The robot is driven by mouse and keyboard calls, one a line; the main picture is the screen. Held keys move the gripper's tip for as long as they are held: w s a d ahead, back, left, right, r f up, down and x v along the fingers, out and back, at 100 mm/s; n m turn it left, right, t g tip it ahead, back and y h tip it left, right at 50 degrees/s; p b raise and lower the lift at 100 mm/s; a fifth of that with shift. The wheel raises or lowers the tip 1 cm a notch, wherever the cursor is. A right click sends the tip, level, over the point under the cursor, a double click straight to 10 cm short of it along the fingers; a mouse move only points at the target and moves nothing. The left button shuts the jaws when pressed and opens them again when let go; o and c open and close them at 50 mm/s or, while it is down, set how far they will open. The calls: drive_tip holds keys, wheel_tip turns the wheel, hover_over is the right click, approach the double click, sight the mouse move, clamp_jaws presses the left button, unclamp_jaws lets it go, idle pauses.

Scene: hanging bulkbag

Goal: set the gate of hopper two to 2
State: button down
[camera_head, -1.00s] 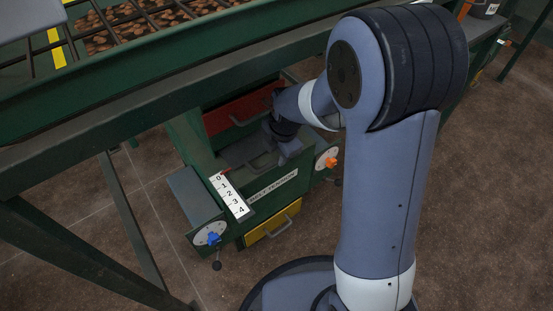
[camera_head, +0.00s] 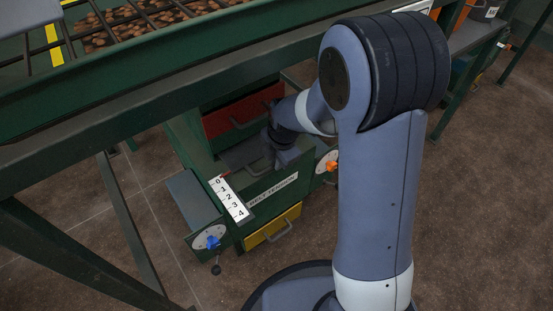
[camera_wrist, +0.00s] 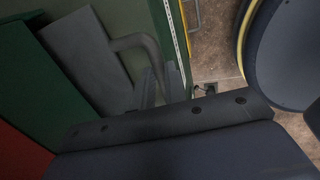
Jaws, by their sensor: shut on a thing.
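A grey gate plate (camera_head: 236,156) lies in a green housing under the hopper frame. It also shows in the wrist view (camera_wrist: 85,60), with a bent grey bar handle (camera_wrist: 137,42). A white scale (camera_head: 229,198) numbered 0 to 4 runs along the housing's top edge. A small red mark sits by its 0 end. My gripper (camera_wrist: 150,90) is shut on the gate handle in the wrist view. In the head view my gripper (camera_head: 264,163) is at the plate's near right side, its fingertips partly hidden by my wrist. No hopper number is readable.
A red drawer (camera_head: 243,110) is behind the gate, and a yellow drawer (camera_head: 272,230) is below it. A blue knob (camera_head: 213,242) and an orange knob (camera_head: 332,166) sit on dial plates at either side. A green beam (camera_head: 120,105) crosses above. Open floor lies at right.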

idle(0.3)
drive_tip(key=s+d, duration=0.3)
drive_tip(key=s, duration=0.2)
drive_tip(key=shift+d+b, duration=0.2)
drive_tip(key=shift+b, duration=0.15)
drive_tip(key=c, duration=1.5)
unclamp_jaws()
drive_tip(key=shift+o, duration=0.2)
drive_tip(key=shift+r, duration=0.1)
wheel_tip(320, 180, up, 10)
drive_tip(key=s+d+p, duration=0.1)
drive_tip(key=p, duration=0.3)
drive_tip(key=shift+s+r, duration=0.2)
drive_tip(key=shift+s, duration=0.15)
